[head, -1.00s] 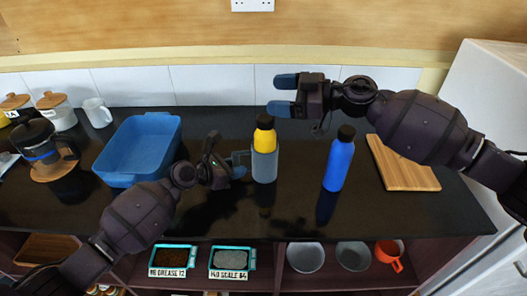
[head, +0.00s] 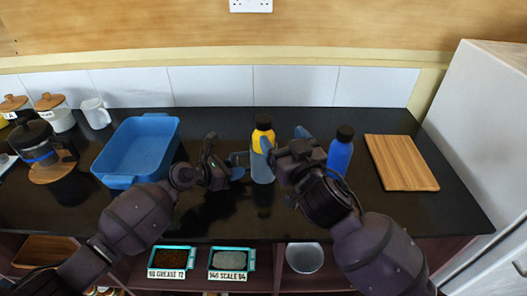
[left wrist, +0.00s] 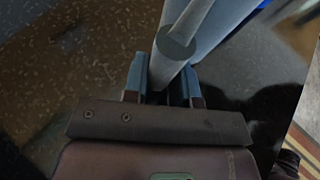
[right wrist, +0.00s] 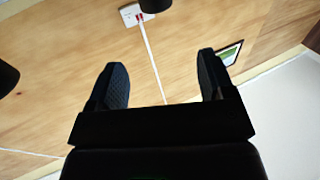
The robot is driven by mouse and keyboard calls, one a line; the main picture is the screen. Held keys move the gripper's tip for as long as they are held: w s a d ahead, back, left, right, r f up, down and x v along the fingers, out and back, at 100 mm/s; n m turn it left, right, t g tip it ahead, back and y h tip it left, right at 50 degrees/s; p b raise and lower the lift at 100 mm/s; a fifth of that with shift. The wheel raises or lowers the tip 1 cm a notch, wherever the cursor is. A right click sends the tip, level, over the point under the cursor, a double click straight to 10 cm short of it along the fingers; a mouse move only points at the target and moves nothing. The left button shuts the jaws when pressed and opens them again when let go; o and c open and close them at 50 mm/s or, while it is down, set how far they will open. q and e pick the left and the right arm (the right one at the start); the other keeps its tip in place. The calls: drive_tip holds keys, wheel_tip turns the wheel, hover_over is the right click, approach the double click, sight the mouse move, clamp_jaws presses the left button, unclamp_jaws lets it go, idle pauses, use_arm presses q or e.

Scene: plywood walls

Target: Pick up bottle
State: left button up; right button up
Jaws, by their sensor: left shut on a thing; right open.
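A bottle with a black cap, yellow top and grey lower part (head: 262,174) stands upright on the dark counter. My left gripper (head: 240,165) is at its left side. In the left wrist view my left gripper (left wrist: 164,82) is shut on a slim grey part of it, beside its wider pale body (left wrist: 212,35). A blue bottle with a black cap (head: 340,158) stands upright to the right. My right gripper (head: 284,139) is open and empty, between the two bottles, partly hiding both. The right wrist view shows its spread fingers (right wrist: 157,80).
A blue tub (head: 113,180) stands left on the counter, with a coffee press (head: 40,148), mug (head: 96,113) and jars beyond. A wooden board (head: 402,165) lies at the right. Labelled trays (head: 172,261) and a grey bowl (head: 305,257) sit on the shelf below.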

sight(266, 125)
drive_tip(key=shift+m+h, duration=0.3)
drive_tip(key=shift+h, duration=0.2)
drive_tip(key=shift+a+f+x, duration=0.1)
drive_tip(key=shift+f+x, duration=0.25)
drive_tip(key=shift+x, duration=1.55)
drive_tip(key=shift+a+f+x, duration=0.1)
drive_tip(key=shift+f+x, duration=0.25)
drive_tip(key=shift+x, duration=1.5)
drive_tip(key=shift+a+f+x, duration=0.1)
drive_tip(key=shift+f+x, duration=0.3)
drive_tip(key=shift+x, duration=1.5)
drive_tip(key=shift+s, duration=0.15)
clamp_jaws()
